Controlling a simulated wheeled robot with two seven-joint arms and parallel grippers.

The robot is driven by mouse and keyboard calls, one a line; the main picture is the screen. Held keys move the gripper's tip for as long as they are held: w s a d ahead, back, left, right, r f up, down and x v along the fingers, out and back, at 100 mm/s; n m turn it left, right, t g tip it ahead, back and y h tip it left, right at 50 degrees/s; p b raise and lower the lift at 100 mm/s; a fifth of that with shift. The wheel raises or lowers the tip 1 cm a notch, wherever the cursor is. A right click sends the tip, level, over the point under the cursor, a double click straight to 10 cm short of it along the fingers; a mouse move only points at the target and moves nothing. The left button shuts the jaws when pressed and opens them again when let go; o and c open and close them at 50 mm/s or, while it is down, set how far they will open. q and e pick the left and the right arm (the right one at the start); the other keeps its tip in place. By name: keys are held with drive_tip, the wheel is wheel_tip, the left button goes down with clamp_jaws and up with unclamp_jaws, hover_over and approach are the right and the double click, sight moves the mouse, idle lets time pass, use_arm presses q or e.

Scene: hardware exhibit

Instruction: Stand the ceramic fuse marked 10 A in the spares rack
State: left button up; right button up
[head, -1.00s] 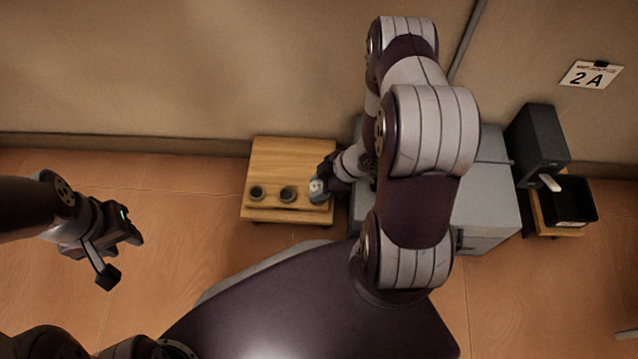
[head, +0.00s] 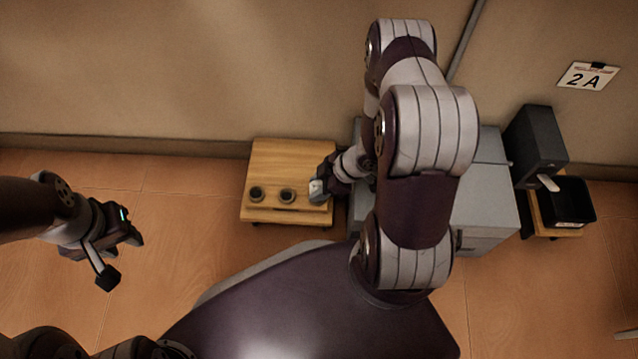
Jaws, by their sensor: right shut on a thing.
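The spares rack appears to be the low wooden stand (head: 290,160) against the wall, with two dark round sockets (head: 257,194) showing on its front part. My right gripper (head: 318,192) is at the stand's right front edge, beside the sockets. It is shut on a small pale thing (head: 317,187), likely the ceramic fuse; its marking cannot be read, and I cannot tell whether it touches the stand. My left gripper (head: 124,260) is open and empty above the floor at the left, well away from the stand.
A grey cabinet (head: 484,210) stands right of the rack, partly hidden by my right arm. Further right are a dark box with a lever (head: 538,145) and a black bin (head: 573,203) on a wooden base. A "2 A" card (head: 588,76) hangs on the wall. The floor at left is clear.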

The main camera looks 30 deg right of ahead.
use_arm(q)
drive_tip(key=shift+f, duration=0.45)
use_arm(e)
drive_tip(key=shift+s+a+f, duration=0.2)
drive_tip(key=shift+s+f, duration=0.1)
drive_tip(key=shift+f, duration=0.45)
drive_tip(key=o, duration=1.7)
drive_tip(key=shift+c, duration=0.2)
use_arm(q)
drive_tip(key=shift+r, duration=0.15)
use_arm(e)
drive_tip(key=shift+r, duration=0.1)
wheel_tip(320, 180, up, 2)
drive_tip(key=p, duration=0.3)
drive_tip(key=shift+w+a+r+p, duration=0.15)
drive_tip(key=shift+r+p, duration=0.1)
drive_tip(key=shift+p, duration=0.15)
drive_tip(key=r+p, duration=0.4)
drive_tip(key=shift+d+r+p, duration=0.2)
drive_tip(key=shift+p, duration=0.15)
use_arm(q)
wheel_tip(320, 180, up, 8)
drive_tip(key=shift+w+d, duration=0.2)
drive_tip(key=shift+w, duration=0.05)
